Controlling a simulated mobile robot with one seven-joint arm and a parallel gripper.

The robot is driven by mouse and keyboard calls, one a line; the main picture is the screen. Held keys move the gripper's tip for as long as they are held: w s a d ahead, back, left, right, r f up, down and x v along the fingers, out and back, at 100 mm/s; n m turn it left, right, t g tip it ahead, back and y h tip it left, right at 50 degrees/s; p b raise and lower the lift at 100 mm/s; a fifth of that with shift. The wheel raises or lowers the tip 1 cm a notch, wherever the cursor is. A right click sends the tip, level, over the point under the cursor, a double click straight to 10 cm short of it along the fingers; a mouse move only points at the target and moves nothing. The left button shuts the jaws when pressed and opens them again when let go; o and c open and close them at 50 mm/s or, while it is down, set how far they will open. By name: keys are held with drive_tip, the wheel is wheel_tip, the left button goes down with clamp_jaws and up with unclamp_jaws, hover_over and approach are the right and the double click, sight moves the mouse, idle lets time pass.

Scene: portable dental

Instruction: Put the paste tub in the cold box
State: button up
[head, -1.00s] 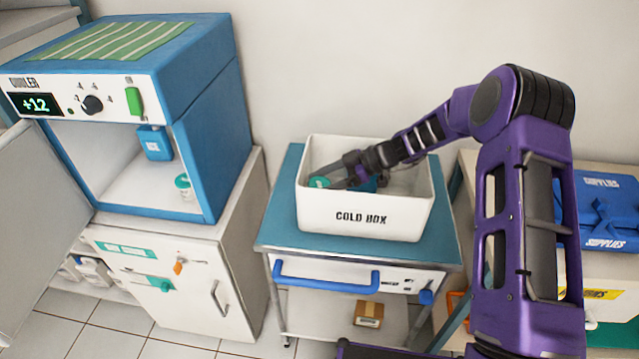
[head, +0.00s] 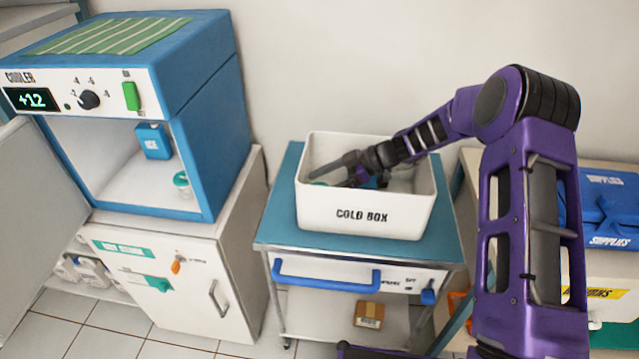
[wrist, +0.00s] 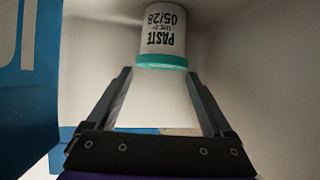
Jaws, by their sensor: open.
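The paste tub (wrist: 161,28), white with a teal lid and "PASTE 05/28" lettering, is inside the white cold box (head: 364,217) on the trolley. In the head view, only a sliver of its lid (head: 318,183) shows by my fingers; the front wall hides the rest. My gripper (head: 329,181) reaches down into the box from the right. In the wrist view, my gripper (wrist: 158,74) has its fingers spread, with the tub just beyond the fingertips, lid toward me. Nothing is held.
A blue block (wrist: 28,80) with white lettering is close left of my gripper in the wrist view. The open cooler (head: 205,130) at left holds a blue ice block (head: 154,142) and another teal-lidded tub (head: 182,185). Blue supplies bags (head: 607,208) lie right.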

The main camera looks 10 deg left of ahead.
drive_tip(key=shift+r+p, duration=0.8)
drive_tip(key=shift+p, duration=0.4)
drive_tip(key=v, duration=0.7)
drive_tip(key=shift+d+b, duration=0.3)
drive_tip(key=shift+f, duration=0.1)
